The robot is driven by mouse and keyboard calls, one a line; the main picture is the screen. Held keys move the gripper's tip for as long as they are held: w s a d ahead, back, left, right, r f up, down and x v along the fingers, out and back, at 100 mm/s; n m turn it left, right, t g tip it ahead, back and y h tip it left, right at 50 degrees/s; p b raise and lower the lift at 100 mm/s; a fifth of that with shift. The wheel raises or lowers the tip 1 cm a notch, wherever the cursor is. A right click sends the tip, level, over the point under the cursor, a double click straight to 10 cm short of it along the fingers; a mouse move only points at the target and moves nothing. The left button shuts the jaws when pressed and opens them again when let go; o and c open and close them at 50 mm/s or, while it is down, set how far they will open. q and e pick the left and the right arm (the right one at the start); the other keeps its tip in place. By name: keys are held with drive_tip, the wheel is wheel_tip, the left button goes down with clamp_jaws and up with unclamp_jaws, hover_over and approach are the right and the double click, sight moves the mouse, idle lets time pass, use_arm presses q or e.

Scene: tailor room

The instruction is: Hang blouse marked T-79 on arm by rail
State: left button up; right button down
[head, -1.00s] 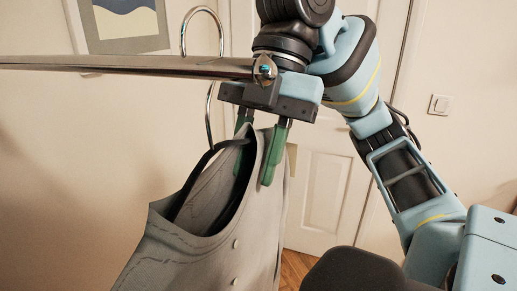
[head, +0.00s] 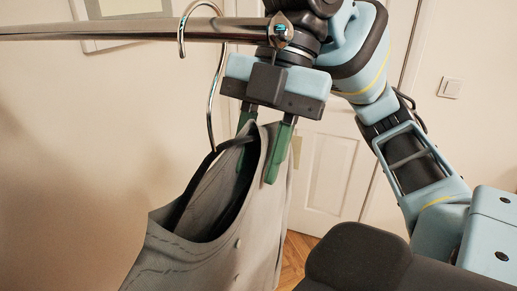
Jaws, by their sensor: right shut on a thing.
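A grey sleeveless blouse (head: 215,240) with a dark neck opening hangs tilted from a dark hanger (head: 190,190) with a shiny metal hook (head: 214,95). No T-79 mark is readable. A polished metal arm (head: 120,31) comes in from the left and ends in a pointed tip with a blue-green stud. The hook's curve is above this arm, its free end showing in front and its stem running down below. I cannot tell whether they touch. My right gripper (head: 264,148), with green fingers, is shut on the hanger and blouse at the shoulder, below the arm's tip. My left gripper is not in view.
A white door (head: 328,175) and a light switch (head: 450,88) are behind my right arm. A framed picture (head: 105,44) is on the pale wall at upper left. A dark rounded thing (head: 355,258) fills the bottom right. The space left of the blouse is clear.

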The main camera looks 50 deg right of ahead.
drive_tip(key=c, duration=1)
unclamp_jaws()
drive_tip(key=shift+c, duration=0.2)
drive_tip(key=shift+r, duration=0.1)
drive_tip(key=p+v, duration=0.2)
drive_tip(key=v, duration=0.5)
drive_tip(key=shift+s+d+r, duration=0.1)
drive_tip(key=shift+d+r, duration=0.05)
drive_tip(key=shift+r, duration=0.15)
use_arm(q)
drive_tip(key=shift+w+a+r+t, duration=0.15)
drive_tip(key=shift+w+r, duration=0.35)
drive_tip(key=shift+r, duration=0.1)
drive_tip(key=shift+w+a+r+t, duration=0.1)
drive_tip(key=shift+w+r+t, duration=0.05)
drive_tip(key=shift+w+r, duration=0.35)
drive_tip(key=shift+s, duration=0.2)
